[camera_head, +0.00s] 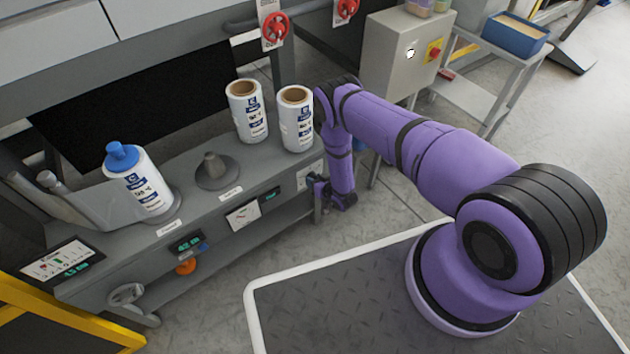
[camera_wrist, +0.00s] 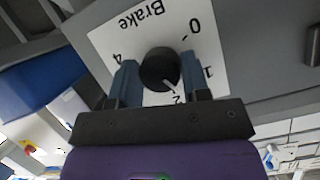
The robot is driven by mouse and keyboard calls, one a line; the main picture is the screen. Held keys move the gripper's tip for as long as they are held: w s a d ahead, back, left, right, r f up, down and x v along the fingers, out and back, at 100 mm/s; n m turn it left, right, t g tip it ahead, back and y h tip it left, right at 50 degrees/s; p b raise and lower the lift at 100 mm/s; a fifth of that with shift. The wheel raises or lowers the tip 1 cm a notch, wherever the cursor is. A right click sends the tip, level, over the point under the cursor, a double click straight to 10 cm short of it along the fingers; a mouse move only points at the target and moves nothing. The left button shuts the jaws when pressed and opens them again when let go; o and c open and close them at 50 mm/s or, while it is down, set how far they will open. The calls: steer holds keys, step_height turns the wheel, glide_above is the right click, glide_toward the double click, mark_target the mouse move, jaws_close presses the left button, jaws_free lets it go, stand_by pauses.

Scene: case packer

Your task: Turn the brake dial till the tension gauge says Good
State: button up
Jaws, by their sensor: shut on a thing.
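The black round brake dial (camera_wrist: 158,66) sits on a white plate marked "Brake" (camera_wrist: 110,38) in the wrist view. Its white mark points close to the 2, on the side toward the 1. My gripper (camera_wrist: 158,76) has one finger on each side of the dial and is shut on it. In the head view my gripper (camera_head: 319,197) is at the right end of the grey machine's front, and the dial is not clearly visible there. A white gauge with a needle (camera_head: 243,215) is on that front, left of my gripper; its wording is too small to read.
The machine's shelf (camera_head: 202,203) holds a film roll with a blue cap (camera_head: 152,190), an empty grey spindle (camera_head: 213,178) and two white rolls (camera_head: 247,120) (camera_head: 296,128). An orange knob (camera_head: 186,267) and a screen (camera_head: 57,262) are further left. A grey cabinet (camera_head: 390,60) stands behind.

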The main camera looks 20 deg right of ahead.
steer(key=m+y, duration=0.2)
steer(key=shift+d+m, duration=0.1)
steer(key=shift+m, duration=0.2)
steer(key=o, duration=0.9)
steer(key=v, duration=1)
steer(key=shift+s+d+r, duration=0.2)
steer(key=shift+r, duration=0.1)
